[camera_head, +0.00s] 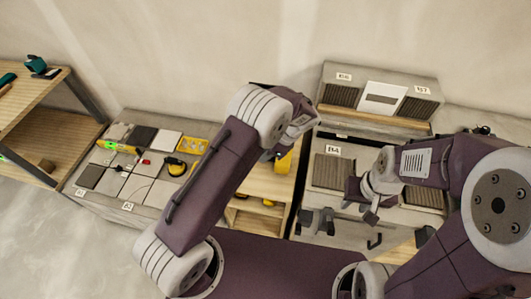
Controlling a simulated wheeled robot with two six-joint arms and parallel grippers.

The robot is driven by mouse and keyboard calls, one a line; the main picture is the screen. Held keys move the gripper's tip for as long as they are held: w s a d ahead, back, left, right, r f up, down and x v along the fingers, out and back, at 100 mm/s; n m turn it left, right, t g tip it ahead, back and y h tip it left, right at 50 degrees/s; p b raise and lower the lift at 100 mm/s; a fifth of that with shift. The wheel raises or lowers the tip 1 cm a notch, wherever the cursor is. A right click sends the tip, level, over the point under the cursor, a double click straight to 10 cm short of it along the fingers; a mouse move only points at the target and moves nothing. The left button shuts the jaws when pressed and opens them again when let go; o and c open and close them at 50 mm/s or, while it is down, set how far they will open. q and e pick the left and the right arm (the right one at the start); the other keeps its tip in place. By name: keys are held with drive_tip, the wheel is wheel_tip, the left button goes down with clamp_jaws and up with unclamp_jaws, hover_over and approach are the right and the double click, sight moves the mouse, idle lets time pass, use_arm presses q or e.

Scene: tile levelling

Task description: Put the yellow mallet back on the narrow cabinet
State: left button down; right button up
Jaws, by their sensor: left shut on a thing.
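The yellow mallet (284,162) shows only in part, as a yellow piece below my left wrist; its handle is hidden. My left gripper (281,151) is shut on it, with the fingers mostly covered by my own arm. The mallet is over the narrow cabinet (264,186), which has a pale wooden top and an open shelf below. I cannot tell whether the mallet touches the top. My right gripper (362,201) is in front of the grey tile unit marked B4, and its finger opening is unclear.
A low tile bench (148,193) on the left holds grey tiles, a green-yellow level (118,146), a yellow tape measure (175,167) and a yellow tray (191,145). A wooden shelf (38,100) stands far left. The grey B4 unit (332,172) adjoins the cabinet's right side.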

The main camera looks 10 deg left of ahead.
use_arm(q)
drive_tip(key=shift+f, duration=0.2)
idle(0.7)
drive_tip(key=c, duration=1.2)
unclamp_jaws()
drive_tip(key=v, duration=0.9)
drive_tip(key=shift+b, duration=0.35)
